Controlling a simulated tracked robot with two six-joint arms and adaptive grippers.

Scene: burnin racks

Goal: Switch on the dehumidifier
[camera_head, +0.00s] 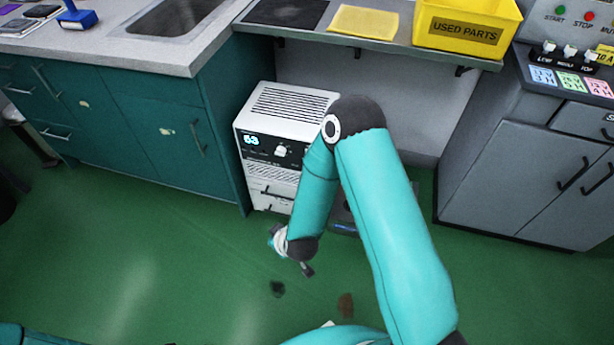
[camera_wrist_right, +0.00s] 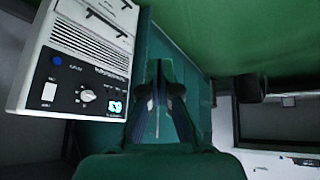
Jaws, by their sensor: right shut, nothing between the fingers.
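The dehumidifier (camera_head: 253,128) is a white box on the floor under the bench, with a slatted top and a black control panel. The right wrist view shows the panel (camera_wrist_right: 85,90) turned upside down at the left, with a round white knob (camera_wrist_right: 88,95), a white rocker switch (camera_wrist_right: 49,92) and a blue button (camera_wrist_right: 56,60). My right gripper (camera_wrist_right: 158,100) is shut and empty, to one side of the panel and apart from it. In the head view my right arm hides the dehumidifier's right side. My left gripper is out of view.
Teal cabinets (camera_head: 130,115) stand left of the dehumidifier, and a grey cabinet (camera_head: 520,150) stands at the right. A shelf above holds a yellow used-parts bin (camera_head: 465,30) and a yellow cloth (camera_head: 362,21). The green floor (camera_head: 130,250) in front is mostly free.

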